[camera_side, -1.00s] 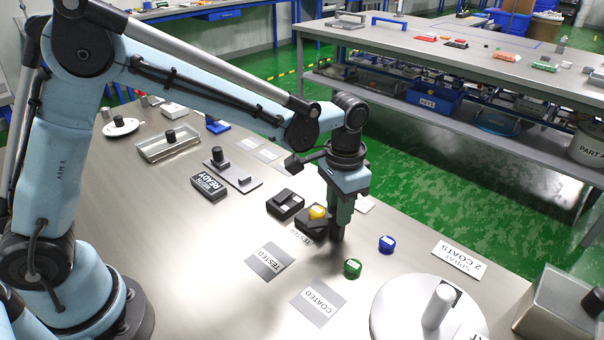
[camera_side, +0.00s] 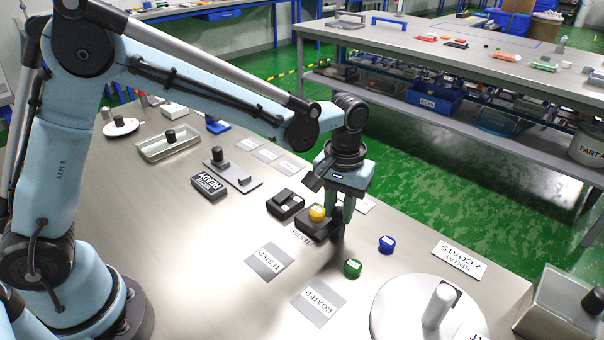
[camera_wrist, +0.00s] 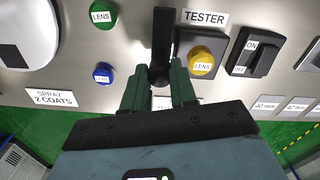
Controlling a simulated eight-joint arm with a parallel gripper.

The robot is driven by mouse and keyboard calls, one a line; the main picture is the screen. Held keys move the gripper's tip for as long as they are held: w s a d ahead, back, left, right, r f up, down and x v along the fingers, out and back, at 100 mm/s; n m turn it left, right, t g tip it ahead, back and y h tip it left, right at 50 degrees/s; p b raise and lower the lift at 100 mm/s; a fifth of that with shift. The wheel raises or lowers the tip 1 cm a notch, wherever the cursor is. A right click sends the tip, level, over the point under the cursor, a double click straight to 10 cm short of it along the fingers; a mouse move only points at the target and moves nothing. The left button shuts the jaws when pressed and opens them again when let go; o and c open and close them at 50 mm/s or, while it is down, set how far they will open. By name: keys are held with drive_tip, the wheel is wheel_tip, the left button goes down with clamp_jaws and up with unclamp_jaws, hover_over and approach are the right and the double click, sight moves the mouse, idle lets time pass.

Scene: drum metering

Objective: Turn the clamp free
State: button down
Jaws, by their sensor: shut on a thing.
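The black clamp (camera_wrist: 163,35) shows in the wrist view as a dark bar with a rounded end, beside the tester. My gripper (camera_wrist: 158,78) is shut on its rounded end, with one green finger on each side. In the side view my gripper (camera_side: 341,212) points down at the table, and the dark clamp (camera_side: 338,232) shows at its fingertips. The black tester (camera_side: 313,221) stands just left of the clamp there, with a yellow lens (camera_side: 317,213) on it. My fingers partly hide the clamp in the side view.
A green lens (camera_side: 352,268) and a blue lens (camera_side: 386,244) stand near the clamp. A black switch box (camera_side: 285,204) is beyond the tester. A round white turntable (camera_side: 400,320) is at the front right. Bare table lies left of the TESTED card (camera_side: 268,262).

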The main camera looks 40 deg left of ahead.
sight(339, 209)
idle(0.4)
drive_tip(key=c, duration=0.9)
unclamp_jaws()
wheel_tip(339, 209, up, 12)
drive_tip(key=shift+r, duration=0.1)
drive_tip(key=s+a+f+m+t, duration=0.3)
drive_tip(key=s+a+t, duration=0.4)
drive_tip(key=s+a, duration=0.6)
drive_tip(key=shift+a+f, duration=0.25)
drive_tip(key=shift+f, duration=0.1)
